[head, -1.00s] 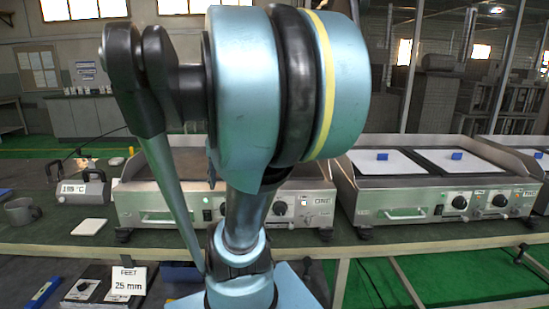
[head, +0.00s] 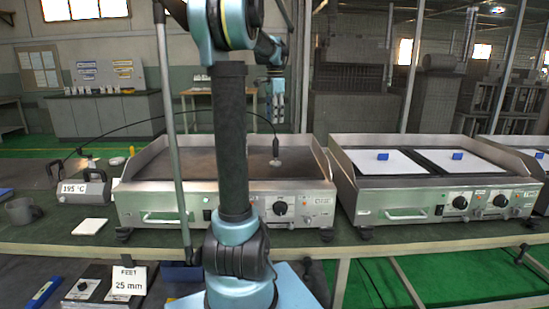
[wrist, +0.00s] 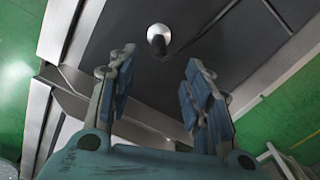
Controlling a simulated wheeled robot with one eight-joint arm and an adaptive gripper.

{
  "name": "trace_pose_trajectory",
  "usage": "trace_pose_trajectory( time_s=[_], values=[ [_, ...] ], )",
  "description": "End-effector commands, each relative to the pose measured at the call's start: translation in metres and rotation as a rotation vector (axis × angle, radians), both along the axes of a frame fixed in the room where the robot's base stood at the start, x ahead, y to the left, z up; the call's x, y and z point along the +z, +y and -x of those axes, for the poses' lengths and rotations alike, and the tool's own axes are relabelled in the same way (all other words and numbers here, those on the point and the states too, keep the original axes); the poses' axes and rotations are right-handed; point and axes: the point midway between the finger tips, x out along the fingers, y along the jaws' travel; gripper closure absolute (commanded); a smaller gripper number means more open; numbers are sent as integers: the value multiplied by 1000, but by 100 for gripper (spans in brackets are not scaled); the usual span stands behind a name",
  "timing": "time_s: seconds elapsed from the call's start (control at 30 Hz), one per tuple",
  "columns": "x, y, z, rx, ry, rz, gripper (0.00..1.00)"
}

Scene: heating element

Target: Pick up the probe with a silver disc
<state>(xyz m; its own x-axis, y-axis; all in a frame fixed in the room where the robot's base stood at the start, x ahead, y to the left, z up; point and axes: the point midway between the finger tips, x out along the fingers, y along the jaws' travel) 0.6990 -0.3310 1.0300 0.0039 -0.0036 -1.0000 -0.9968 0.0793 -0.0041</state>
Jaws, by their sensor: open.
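The probe (head: 276,147) stands upright on the left griddle's dark plate, with a black handle and a silver disc (head: 276,162) at its foot. A thin black cable arcs from its top to the left. My gripper (head: 275,118) points down just above the probe, apart from it. In the wrist view my gripper (wrist: 159,60) is open and empty, with blue-padded fingers. The silver disc (wrist: 159,32) shows there beyond the fingertips, between their lines, with the black handle partly over it.
The left griddle (head: 190,165) has raised metal side walls. A meter reading 195 °C (head: 84,190), a grey mug (head: 22,211) and a white tile (head: 90,226) lie left. The right griddle (head: 430,140) holds white sheets with blue blocks. The plate around the probe is clear.

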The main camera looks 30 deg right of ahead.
Motion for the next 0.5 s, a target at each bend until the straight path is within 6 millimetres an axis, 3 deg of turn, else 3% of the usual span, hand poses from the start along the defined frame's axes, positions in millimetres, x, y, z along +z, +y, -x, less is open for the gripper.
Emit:
trace_pose_trajectory(
  time_s=[0.1, 0.23, 0.5],
  values=[
    [2, -15, -3, -46, 4, -3, 54],
    [-6, -19, -4, -61, 6, -4, 54],
    [-52, -18, -4, -59, 5, -4, 54]
  ],
)
